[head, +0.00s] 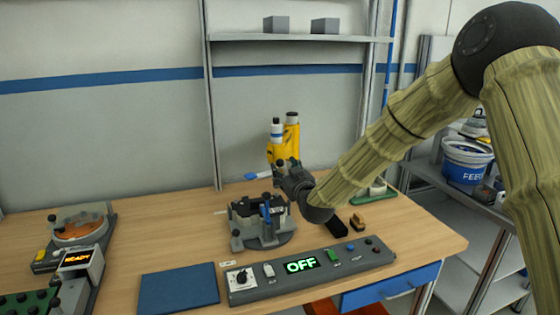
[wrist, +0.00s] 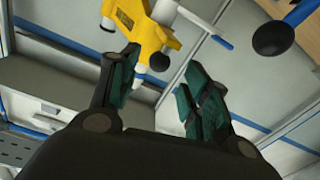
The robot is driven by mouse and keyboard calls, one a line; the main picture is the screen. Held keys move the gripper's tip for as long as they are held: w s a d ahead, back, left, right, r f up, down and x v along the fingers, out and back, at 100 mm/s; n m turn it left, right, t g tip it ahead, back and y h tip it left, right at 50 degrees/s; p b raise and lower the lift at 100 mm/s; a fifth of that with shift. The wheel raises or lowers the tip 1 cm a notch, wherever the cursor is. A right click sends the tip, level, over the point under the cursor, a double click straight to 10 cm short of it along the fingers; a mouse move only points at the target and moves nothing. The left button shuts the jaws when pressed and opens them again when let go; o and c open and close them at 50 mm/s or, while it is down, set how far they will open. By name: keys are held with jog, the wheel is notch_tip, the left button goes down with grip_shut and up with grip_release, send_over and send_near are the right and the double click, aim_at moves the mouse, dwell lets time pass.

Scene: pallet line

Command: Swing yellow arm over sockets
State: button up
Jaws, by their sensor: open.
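The yellow arm (head: 291,136) stands at the back of the bench, with a white, black-topped cylinder and a dark-topped post rising from it. It also shows in the wrist view (wrist: 140,28), where a dark-tipped white end points toward the space between my fingers. My gripper (head: 290,173) is in front of the yellow arm and partly covers its lower part. In the wrist view my gripper (wrist: 160,83) is open with nothing clearly between the fingers; I cannot tell whether it touches the arm. A dark round fixture (head: 264,238) sits below; its sockets are not clear.
A control box (head: 350,254) reading OFF and a blue mat (head: 178,289) lie along the front. A unit reading READY (head: 80,262) stands at the left. Small blocks lie right of the fixture.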

aim_at(282, 164)
jog(key=p+x, duration=0.1)
jog(key=x, duration=0.3)
jog(key=shift+w+r, duration=0.1)
jog(key=shift+w, duration=0.25)
jog(key=shift+w+a, duration=0.25)
jog(key=shift+w, duration=0.3)
jog(key=shift+c, duration=0.3)
grip_shut()
